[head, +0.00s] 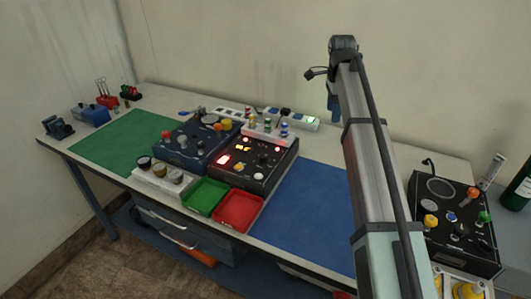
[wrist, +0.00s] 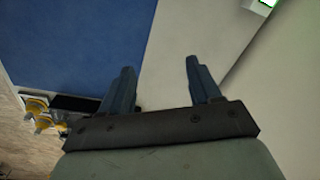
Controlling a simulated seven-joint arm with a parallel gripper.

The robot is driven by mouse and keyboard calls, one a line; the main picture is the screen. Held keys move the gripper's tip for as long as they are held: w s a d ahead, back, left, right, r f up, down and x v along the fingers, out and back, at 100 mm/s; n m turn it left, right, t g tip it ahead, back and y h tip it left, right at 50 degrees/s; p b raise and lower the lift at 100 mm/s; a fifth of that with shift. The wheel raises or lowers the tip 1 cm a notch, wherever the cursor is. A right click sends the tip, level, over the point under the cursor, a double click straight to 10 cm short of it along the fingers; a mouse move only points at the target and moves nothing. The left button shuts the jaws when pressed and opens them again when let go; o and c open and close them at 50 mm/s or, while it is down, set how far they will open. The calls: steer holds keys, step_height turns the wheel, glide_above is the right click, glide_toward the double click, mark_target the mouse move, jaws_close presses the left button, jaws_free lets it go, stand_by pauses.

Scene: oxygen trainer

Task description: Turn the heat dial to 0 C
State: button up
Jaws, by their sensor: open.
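The heat dial cannot be told apart for sure at this size. Black control boxes with knobs stand on the bench in the head view: one in the middle with lit red and amber displays (head: 257,163), and one at the right with a round plate and orange, blue, green and yellow knobs (head: 455,222). My gripper (wrist: 158,63) is open and empty in the wrist view, its two dark fingers apart above the bench. No dial lies between the fingers.
A blue mat (head: 306,209) lies clear between the boxes. A red tray (head: 239,211) and a green tray (head: 206,196) sit at the front edge. A dark blue box with knobs (head: 196,144) stands left of middle.

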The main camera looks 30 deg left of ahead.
steer(key=m+g, duration=0.2)
glide_above(265, 155)
step_height(265, 155, down, 14)
steer(key=shift+r, duration=0.15)
steer(key=shift+c, duration=0.4)
steer(key=c, duration=1)
steer(key=shift+o, duration=0.2)
steer(key=shift+n, duration=0.4)
